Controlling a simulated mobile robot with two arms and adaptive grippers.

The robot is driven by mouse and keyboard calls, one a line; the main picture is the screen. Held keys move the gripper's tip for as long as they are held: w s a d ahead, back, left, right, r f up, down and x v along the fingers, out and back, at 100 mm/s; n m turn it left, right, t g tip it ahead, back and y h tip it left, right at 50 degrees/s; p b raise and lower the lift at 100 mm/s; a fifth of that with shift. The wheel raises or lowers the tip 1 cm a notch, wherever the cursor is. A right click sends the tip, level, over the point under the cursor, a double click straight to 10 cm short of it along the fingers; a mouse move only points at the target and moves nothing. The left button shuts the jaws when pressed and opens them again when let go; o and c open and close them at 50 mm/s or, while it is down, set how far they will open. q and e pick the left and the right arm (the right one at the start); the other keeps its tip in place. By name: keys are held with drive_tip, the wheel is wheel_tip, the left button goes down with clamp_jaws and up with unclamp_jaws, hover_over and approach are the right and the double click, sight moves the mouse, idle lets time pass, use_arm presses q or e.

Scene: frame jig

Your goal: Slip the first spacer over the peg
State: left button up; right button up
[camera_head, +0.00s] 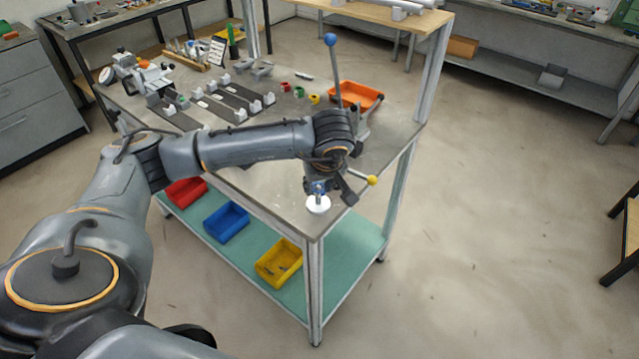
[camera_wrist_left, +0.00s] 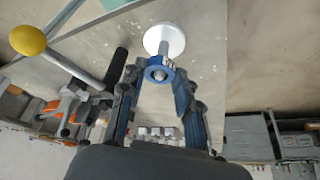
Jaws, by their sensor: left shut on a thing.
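A white peg stands on a round white base (camera_head: 318,205) at the table's near corner; the base also shows in the left wrist view (camera_wrist_left: 164,39). My left gripper (camera_head: 319,186) is above it, its fingers shut on a blue ring-shaped spacer (camera_wrist_left: 158,66). In the left wrist view the peg's post runs from the base to the ring, and a grey round end shows in the ring's hole. The spacer is apart from the base. I cannot tell how far it is around the peg. My right gripper is not in view.
A yellow-knobbed lever (camera_head: 371,180) is close beside the gripper; a blue-knobbed lever (camera_head: 330,40) stands behind. Red (camera_head: 285,87), green (camera_head: 299,92) and yellow (camera_head: 314,99) small parts lie near an orange tray (camera_head: 371,94). Dark rails (camera_head: 215,112) are farther left.

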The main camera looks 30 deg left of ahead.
use_arm(q)
drive_tip(key=o, duration=1)
drive_tip(key=shift+o, duration=0.2)
drive_tip(key=v, duration=1.2)
